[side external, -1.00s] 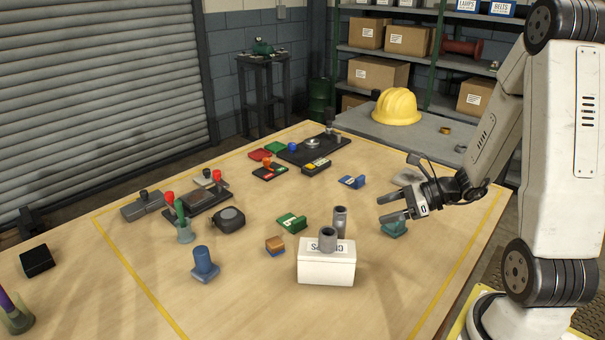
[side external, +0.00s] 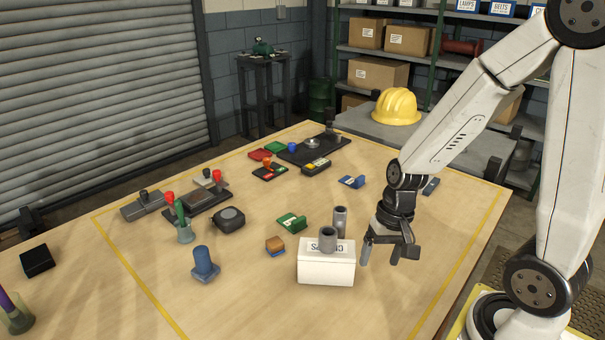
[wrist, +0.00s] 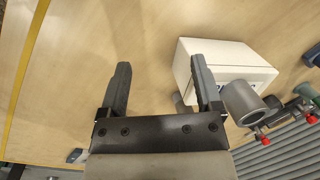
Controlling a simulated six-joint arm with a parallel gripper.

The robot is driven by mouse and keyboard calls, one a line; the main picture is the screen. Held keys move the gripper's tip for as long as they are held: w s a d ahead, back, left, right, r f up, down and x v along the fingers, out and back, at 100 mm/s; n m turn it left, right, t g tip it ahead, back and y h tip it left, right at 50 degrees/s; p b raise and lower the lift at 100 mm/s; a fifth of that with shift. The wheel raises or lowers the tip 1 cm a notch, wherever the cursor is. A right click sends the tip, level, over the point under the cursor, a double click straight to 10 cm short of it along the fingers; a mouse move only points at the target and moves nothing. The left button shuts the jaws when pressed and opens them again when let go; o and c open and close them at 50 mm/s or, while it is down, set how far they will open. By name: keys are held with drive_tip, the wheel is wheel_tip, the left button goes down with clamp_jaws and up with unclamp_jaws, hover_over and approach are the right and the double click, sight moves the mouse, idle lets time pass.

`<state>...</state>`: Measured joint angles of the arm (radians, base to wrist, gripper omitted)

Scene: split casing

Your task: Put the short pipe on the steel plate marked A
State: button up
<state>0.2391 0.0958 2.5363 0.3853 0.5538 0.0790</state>
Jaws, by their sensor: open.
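Two grey pipes are near the white box (side external: 326,267). One pipe (side external: 328,239) stands at the top of the box, over its label; the other pipe (side external: 340,221) stands upright just behind it. I cannot tell for sure which is the short one. In the wrist view a wide-mouthed pipe (wrist: 242,103) shows right of the right finger, beside the white box (wrist: 226,62). My gripper (side external: 384,253) points down, open and empty, to the right of the box, apart from both pipes. I cannot make out a plate marked A.
A green bracket (side external: 292,223), a small wooden-topped block (side external: 275,246) and a blue flanged post (side external: 204,263) stand left of the box. A blue bracket (side external: 352,181) lies behind. A dark plate with fittings (side external: 313,148) is at the back. The front middle table is clear.

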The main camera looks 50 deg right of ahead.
drive_tip(key=w+n, duration=0.1)
drive_tip(key=n, duration=0.1)
drive_tip(key=w+a+r+n+t+h, duration=0.1)
drive_tip(key=n, duration=0.2)
drive_tip(key=w+a+r+n+t+h, duration=0.1)
drive_tip(key=n, duration=0.1)
drive_tip(key=shift+a, duration=0.25)
drive_tip(key=shift+o, duration=0.5)
drive_tip(key=shift+r, duration=0.15)
